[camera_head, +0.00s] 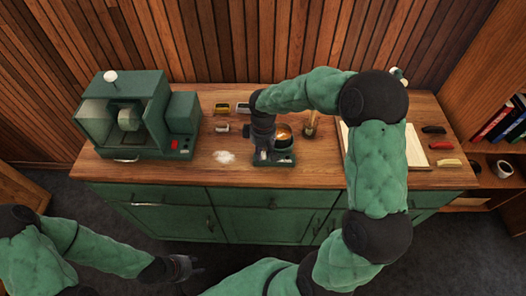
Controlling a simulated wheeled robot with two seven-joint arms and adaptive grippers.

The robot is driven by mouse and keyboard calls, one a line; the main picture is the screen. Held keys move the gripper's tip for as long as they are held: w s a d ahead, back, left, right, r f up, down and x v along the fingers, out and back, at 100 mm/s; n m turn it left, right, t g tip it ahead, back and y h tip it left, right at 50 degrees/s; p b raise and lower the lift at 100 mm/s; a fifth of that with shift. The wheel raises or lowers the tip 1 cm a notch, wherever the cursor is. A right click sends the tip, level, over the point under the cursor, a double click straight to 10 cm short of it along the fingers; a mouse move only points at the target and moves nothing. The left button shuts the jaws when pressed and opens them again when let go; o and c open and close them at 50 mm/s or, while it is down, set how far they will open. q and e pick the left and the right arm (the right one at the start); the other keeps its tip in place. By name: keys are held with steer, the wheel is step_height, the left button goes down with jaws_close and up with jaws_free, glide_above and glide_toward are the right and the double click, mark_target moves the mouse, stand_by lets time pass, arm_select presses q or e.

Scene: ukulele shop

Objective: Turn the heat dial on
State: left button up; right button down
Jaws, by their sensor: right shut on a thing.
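A small green heater base (286,162) with a dark round pot (284,137) holding something amber stands on the middle of the wooden counter. My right gripper (263,154) points down at the front left of this base, beside the pot. Its fingers are shut at the base where they cover the heat dial, so the dial itself and its setting are hidden. My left gripper (188,267) is low in front of the cabinet, away from the counter top, with its fingers apart and empty.
A green machine (128,112) with a red switch stands at the counter's left. To the right are a brush pot (310,124), a pale board (414,145) and small coloured items (432,145).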

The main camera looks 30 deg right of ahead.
steer(key=m, duration=0.4)
steer(key=shift+m+b, duration=0.3)
steer(key=m, duration=0.3)
steer(key=shift+m+b, duration=0.3)
steer(key=m, duration=0.4)
steer(key=shift+b, duration=0.4)
steer(key=m, duration=0.4)
steer(key=shift+m+b, duration=0.3)
steer(key=shift+b, duration=0.05)
steer(key=c, duration=1)
jaws_free()
steer(key=shift+r, duration=0.1)
